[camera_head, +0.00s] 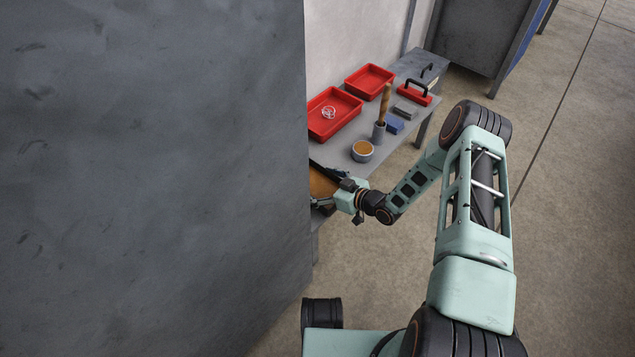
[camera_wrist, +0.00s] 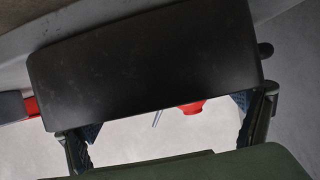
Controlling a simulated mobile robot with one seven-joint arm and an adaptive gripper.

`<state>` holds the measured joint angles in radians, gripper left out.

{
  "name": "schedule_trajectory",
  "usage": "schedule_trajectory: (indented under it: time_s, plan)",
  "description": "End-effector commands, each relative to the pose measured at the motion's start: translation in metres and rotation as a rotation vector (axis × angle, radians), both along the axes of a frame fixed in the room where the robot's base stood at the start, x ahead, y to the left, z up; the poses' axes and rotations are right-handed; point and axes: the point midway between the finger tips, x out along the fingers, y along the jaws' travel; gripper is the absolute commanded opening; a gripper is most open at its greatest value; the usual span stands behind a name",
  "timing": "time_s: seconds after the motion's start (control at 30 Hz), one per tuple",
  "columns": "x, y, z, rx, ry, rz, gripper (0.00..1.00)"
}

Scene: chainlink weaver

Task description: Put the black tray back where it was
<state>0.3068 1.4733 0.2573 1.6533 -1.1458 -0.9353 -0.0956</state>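A broad dark panel, which looks like the black tray (camera_wrist: 145,65), fills the upper middle of the wrist view. In the head view only a thin black edge (camera_head: 322,167) shows at the wall's edge, and I cannot tell if it is the same thing. My gripper (camera_head: 341,196) is at the near end of the bench, partly hidden by the wall. In the wrist view its fingers (camera_wrist: 168,116) stand wide apart with a pale gap between them. The dark panel covers their tips, so I cannot tell whether they touch it.
A large grey wall (camera_head: 150,170) blocks the left. The grey bench (camera_head: 345,145) holds two red trays (camera_head: 335,115) (camera_head: 370,80), a bowl with brown contents (camera_head: 362,151), a cup with a wooden stick (camera_head: 379,131), blocks (camera_head: 395,126) and a red toolbox (camera_head: 414,95). A tan surface (camera_head: 321,182) shows beside my gripper.

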Motion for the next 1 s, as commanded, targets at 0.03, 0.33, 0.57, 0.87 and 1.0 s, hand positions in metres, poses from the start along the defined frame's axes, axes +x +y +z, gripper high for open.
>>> schedule_trajectory:
  time_s: [0.03, 0.33, 0.57, 0.87, 1.0]
  plan:
    - [0.000, 0.000, 0.000, 0.000, 0.000, 0.000, 0.96]
    - [0.000, 0.000, 0.001, -0.001, -0.001, 0.000, 1.00]
    - [-0.008, -0.013, 0.012, 0.000, -0.001, -0.002, 1.00]
    - [-0.045, -0.060, 0.037, -0.001, 0.000, -0.002, 1.00]
    - [-0.058, -0.076, 0.045, 0.000, 0.001, -0.001, 1.00]
